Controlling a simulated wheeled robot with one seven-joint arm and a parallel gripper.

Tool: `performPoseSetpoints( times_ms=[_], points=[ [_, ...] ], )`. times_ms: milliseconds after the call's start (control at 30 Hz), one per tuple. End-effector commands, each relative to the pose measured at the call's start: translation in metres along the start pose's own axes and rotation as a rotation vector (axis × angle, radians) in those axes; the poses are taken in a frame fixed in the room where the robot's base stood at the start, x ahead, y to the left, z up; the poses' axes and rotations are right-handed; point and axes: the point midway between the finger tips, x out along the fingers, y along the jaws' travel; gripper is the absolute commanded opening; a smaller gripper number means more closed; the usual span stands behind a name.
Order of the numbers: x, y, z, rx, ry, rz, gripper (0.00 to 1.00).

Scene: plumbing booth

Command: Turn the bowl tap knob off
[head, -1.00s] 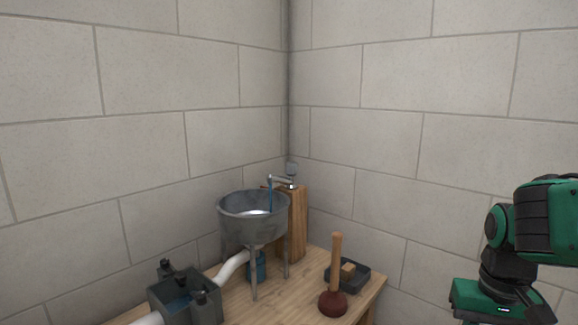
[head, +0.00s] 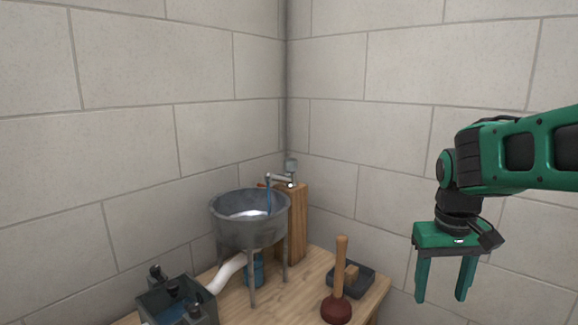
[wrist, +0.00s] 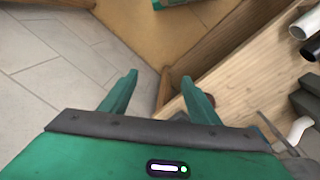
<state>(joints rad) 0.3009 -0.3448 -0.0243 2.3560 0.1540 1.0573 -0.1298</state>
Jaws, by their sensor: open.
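The bowl tap (head: 279,179) stands on a wooden post (head: 299,222) behind the metal bowl (head: 250,218). A blue stream of water (head: 269,197) runs from the spout into the bowl. My gripper (head: 440,298) hangs at the right in the head view, open and empty, pointing down, well apart from the tap. In the wrist view its two fingers (wrist: 160,92) are spread with nothing between them. The tap and knob do not show in the wrist view.
A plunger (head: 340,280) stands on the wooden bench (head: 290,298), beside a dark tray (head: 362,281) holding a tan block. A dark grey tank (head: 178,303) and a white pipe (head: 226,271) are at the left. Block walls meet behind the tap. Air between gripper and bench is clear.

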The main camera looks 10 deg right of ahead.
Motion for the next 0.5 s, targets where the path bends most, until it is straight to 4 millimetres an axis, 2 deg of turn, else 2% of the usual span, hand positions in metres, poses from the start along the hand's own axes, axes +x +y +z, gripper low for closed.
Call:
performPoseSetpoints(
  times_ms=[33, 200, 300, 500],
  points=[
    [-0.009, -0.011, -0.032, -0.066, 0.014, 0.011, 0.56],
    [-0.033, -0.066, -0.126, -0.314, 0.073, 0.003, 0.56],
    [-0.044, -0.104, -0.176, -0.456, 0.112, -0.030, 0.56],
    [-0.068, -0.182, -0.264, -0.709, 0.219, -0.147, 0.56]
  ],
)
